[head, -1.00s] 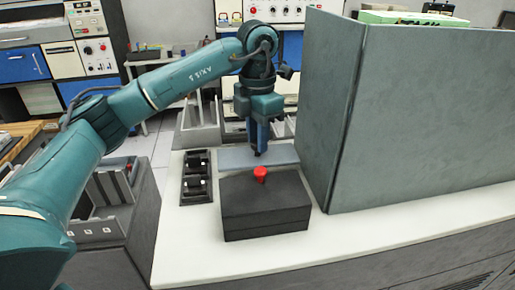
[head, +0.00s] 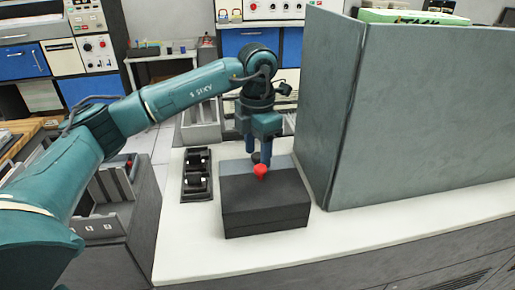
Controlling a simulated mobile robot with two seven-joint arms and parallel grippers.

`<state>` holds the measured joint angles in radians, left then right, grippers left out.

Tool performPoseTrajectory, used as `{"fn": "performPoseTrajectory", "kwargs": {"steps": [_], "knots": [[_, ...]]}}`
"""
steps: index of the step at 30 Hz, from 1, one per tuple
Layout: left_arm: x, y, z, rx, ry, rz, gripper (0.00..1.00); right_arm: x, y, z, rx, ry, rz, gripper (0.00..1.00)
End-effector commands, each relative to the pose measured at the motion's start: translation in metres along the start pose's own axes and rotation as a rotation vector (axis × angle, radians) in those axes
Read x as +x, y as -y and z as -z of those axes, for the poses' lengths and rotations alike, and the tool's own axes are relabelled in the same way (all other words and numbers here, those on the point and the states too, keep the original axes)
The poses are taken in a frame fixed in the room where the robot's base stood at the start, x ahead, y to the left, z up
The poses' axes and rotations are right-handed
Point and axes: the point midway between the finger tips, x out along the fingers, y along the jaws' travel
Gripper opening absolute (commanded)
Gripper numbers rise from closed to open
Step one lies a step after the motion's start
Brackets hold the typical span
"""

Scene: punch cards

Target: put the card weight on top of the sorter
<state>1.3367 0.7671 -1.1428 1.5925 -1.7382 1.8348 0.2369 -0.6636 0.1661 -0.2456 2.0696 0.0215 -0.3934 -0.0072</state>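A dark grey block with a red knob (head: 261,172) on its top, likely the card weight (head: 265,212), sits on the white counter. My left gripper (head: 259,160) points down at the knob, just behind or beside it. Its two fingers are apart, and no held object is visible; whether they touch the knob cannot be told. Which thing is the sorter is not certain; a grey unit with upright dividers (head: 118,222) stands at the lower left, partly behind my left arm. My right gripper is not in view.
A tall grey panelled box (head: 420,120) stands on the right of the white counter (head: 245,262). A black two-part holder (head: 196,174) lies left of the block. The counter's front strip is clear. Cabinets with control panels (head: 97,57) stand behind.

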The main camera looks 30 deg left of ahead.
Motion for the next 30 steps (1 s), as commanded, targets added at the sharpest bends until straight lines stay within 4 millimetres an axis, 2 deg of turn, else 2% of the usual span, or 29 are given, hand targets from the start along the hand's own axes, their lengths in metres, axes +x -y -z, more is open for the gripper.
{"fn": "performPoseTrajectory", "kwargs": {"steps": [6,11,20,24,30], "knots": [[-0.001,0.000,0.000,0.000,0.000,0.000,0.48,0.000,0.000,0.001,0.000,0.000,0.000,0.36],[-0.012,0.000,-0.001,-0.001,0.005,-0.001,0.48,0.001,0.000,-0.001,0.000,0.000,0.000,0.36],[-0.073,0.000,-0.001,0.000,0.006,-0.002,0.48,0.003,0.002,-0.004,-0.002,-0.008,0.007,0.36],[-0.102,0.000,-0.001,0.000,0.004,-0.002,0.48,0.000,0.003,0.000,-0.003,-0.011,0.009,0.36],[-0.120,0.000,0.000,0.000,0.001,-0.001,0.48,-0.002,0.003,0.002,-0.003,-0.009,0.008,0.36]]}}
